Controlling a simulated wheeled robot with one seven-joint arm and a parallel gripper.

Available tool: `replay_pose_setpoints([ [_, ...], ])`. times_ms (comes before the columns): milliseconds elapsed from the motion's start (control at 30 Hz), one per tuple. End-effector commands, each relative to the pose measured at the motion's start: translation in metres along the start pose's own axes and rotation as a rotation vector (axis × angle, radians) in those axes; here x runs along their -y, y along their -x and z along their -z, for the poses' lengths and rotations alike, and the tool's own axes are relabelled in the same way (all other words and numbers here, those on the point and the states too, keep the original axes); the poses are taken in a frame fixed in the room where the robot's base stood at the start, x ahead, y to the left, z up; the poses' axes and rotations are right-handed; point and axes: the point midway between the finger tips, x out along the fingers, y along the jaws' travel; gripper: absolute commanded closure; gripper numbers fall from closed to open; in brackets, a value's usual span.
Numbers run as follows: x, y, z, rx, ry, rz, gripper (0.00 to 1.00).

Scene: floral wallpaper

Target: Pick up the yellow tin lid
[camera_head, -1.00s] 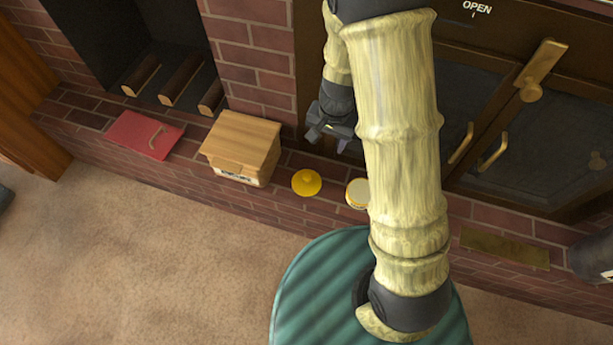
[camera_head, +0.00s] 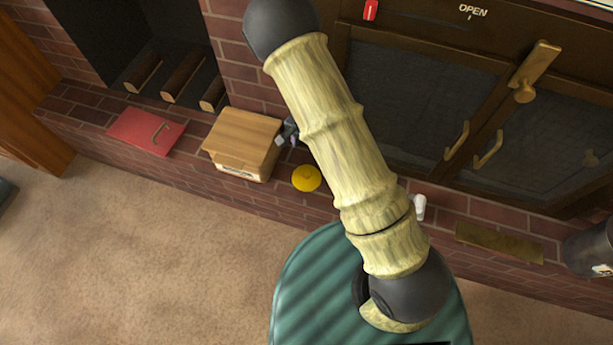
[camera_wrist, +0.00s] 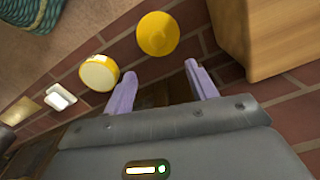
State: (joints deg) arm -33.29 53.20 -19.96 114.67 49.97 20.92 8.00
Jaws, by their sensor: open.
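The yellow tin lid (camera_head: 306,178) is a round disc with a small knob, lying on the brick ledge just right of the wooden box. It also shows in the wrist view (camera_wrist: 158,34), beyond my fingertips and roughly between them. My gripper (camera_wrist: 160,80) is open, with two lilac fingers apart and nothing between them. In the head view my gripper (camera_head: 284,138) is partly hidden behind my arm, between the wooden box and the lid, on the stove side. The fingers do not touch the lid.
A wooden box (camera_head: 243,132) stands close beside the lid and also fills the wrist view's right side (camera_wrist: 262,35). A round cream-and-yellow tin (camera_wrist: 99,73) is near the lid. A white object (camera_head: 419,207), a brass plate (camera_head: 500,243) and a red folder (camera_head: 146,132) lie along the ledge.

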Motion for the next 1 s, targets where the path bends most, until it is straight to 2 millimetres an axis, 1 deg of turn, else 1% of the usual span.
replay_pose_setpoints([
  [33,-0.001,-0.014,0.000,0.002,-0.001,-0.003,0.43],
  [100,-0.001,-0.027,0.000,0.001,-0.001,-0.002,0.43],
  [400,-0.001,-0.080,0.000,0.002,0.000,-0.002,0.43],
  [500,-0.001,-0.094,0.000,0.001,-0.001,-0.001,0.43],
  [600,-0.001,-0.102,0.000,0.000,-0.002,-0.001,0.43],
  [900,-0.001,-0.102,0.000,0.000,0.000,0.000,0.43],
  [1000,-0.001,-0.106,0.000,0.000,0.000,-0.001,0.43],
])
